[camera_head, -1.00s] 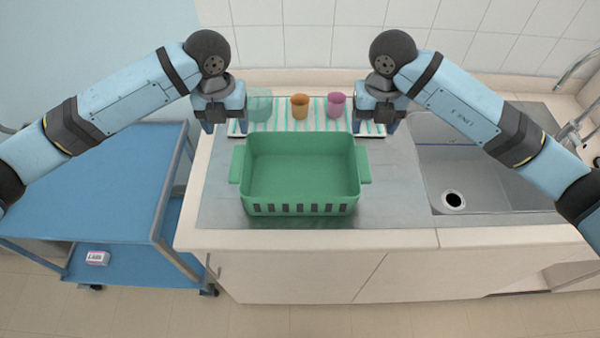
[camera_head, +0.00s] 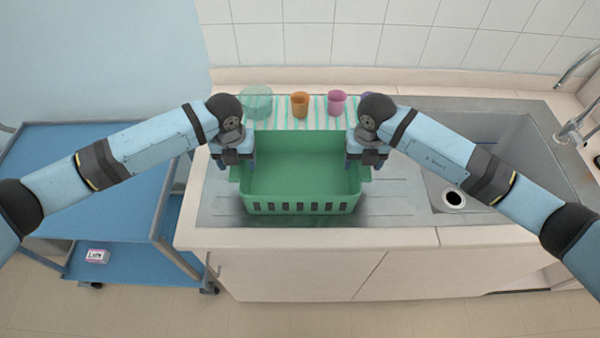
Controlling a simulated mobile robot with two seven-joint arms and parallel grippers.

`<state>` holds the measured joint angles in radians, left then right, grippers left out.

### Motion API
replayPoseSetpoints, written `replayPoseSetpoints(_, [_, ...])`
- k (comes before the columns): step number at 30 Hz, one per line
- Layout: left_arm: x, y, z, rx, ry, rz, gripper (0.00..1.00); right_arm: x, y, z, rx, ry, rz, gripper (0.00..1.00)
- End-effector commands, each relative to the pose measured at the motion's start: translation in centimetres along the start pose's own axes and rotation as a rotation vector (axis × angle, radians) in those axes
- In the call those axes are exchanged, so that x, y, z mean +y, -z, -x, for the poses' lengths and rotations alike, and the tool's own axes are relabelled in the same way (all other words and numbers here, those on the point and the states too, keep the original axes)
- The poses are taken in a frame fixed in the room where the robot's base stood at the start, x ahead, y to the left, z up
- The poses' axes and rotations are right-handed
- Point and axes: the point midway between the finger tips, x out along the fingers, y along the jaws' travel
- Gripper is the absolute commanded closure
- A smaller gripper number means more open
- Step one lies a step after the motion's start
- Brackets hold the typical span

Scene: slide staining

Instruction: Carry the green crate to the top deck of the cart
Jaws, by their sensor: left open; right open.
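The green crate (camera_head: 300,190) stands upright and empty on the metal drainboard of the counter, in the middle of the view. My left gripper (camera_head: 235,165) is open at the crate's left end, over the left handle, which it largely hides. My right gripper (camera_head: 366,164) is open at the crate's right end, over the right handle. I cannot tell whether the fingers touch the handles. The blue cart stands left of the counter; its top deck (camera_head: 95,190) is bare where I see it, partly behind my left arm.
A striped mat (camera_head: 318,113) behind the crate bears a clear green bowl (camera_head: 257,103), an orange cup (camera_head: 300,104) and a pink cup (camera_head: 337,102). A purple thing is mostly hidden. A sink (camera_head: 454,198) lies right. A small box (camera_head: 97,256) is on the cart's lower deck.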

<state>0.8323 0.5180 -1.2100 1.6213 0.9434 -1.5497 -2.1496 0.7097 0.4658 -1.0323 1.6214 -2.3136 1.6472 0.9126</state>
Motion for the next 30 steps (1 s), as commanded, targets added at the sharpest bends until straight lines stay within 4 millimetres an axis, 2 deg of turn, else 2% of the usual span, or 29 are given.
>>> replayPoseSetpoints(8, [0.0, 0.0, -0.2, 0.000, 0.000, 0.000, 0.34, 0.0, 0.0, -0.1, -0.001, 0.000, 0.000, 0.34])
replayPoseSetpoints(9, [0.0, 0.0, -0.1, 0.000, 0.000, 0.000, 0.36, 0.0, 0.0, -0.1, -0.001, 0.000, 0.000, 0.36])
replayPoseSetpoints(15, [0.0, 0.0, -0.1, 0.000, 0.000, 0.000, 0.82, 0.0, 0.0, -0.1, -0.001, 0.000, 0.000, 0.82])
replayPoseSetpoints(18, [0.0, 0.0, -0.1, 0.000, 0.000, 0.000, 1.00, 0.0, 0.0, -0.1, -0.001, 0.000, 0.000, 1.00])
replayPoseSetpoints(26, [0.0, 0.0, 0.1, 0.000, 0.000, 0.000, 1.00, 0.0, -0.1, 0.1, -0.001, 0.000, 0.000, 1.00])
replayPoseSetpoints(30, [0.0, 0.0, 0.8, 0.000, 0.000, 0.000, 1.00, 0.0, -0.1, 0.8, -0.001, 0.000, 0.000, 1.00])
